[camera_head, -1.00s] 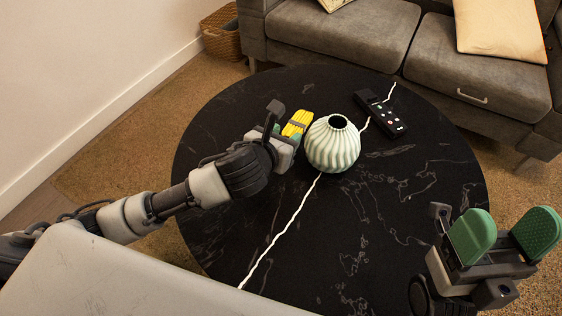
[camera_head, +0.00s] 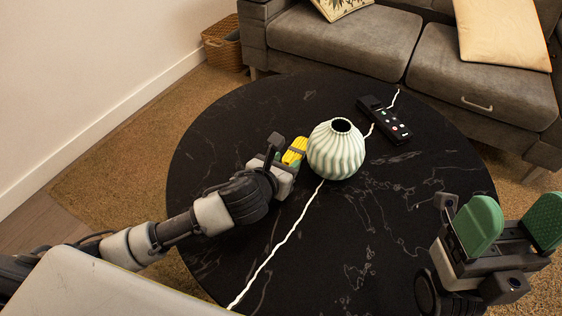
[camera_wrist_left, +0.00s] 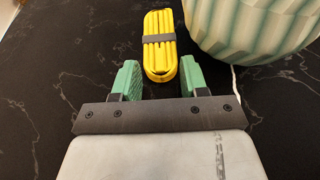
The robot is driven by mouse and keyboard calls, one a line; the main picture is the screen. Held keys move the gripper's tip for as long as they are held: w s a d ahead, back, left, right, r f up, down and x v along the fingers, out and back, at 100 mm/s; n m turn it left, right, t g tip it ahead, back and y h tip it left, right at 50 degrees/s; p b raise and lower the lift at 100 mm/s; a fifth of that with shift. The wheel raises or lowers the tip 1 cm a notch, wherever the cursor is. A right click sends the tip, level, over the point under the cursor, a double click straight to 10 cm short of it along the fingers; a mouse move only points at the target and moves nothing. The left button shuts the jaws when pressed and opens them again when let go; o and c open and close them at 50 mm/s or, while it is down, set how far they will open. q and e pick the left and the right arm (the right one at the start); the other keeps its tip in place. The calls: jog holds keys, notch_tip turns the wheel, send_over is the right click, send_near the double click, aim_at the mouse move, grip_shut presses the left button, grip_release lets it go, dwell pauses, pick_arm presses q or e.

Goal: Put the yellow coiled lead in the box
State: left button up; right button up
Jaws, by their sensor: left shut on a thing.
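The yellow coiled lead (camera_head: 294,151) is a flat oblong bundle with a grey band around its middle. My left gripper (camera_head: 284,160) is shut on its near end, just left of the vase. In the left wrist view the lead (camera_wrist_left: 160,60) points away from the green fingers (camera_wrist_left: 161,80). I cannot tell whether the lead touches the table. My right gripper (camera_head: 510,215) is open and empty at the lower right. No box shows clearly; a wicker basket (camera_head: 224,52) stands on the floor at the upper left.
A pale green ribbed vase (camera_head: 336,158) stands close to the lead's right on the round black table (camera_head: 400,230). A black remote (camera_head: 386,122) lies behind it. A grey sofa (camera_head: 350,45) stands beyond. The table's front right is clear.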

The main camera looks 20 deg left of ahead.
pick_arm(q)
jog(key=o, duration=0.9)
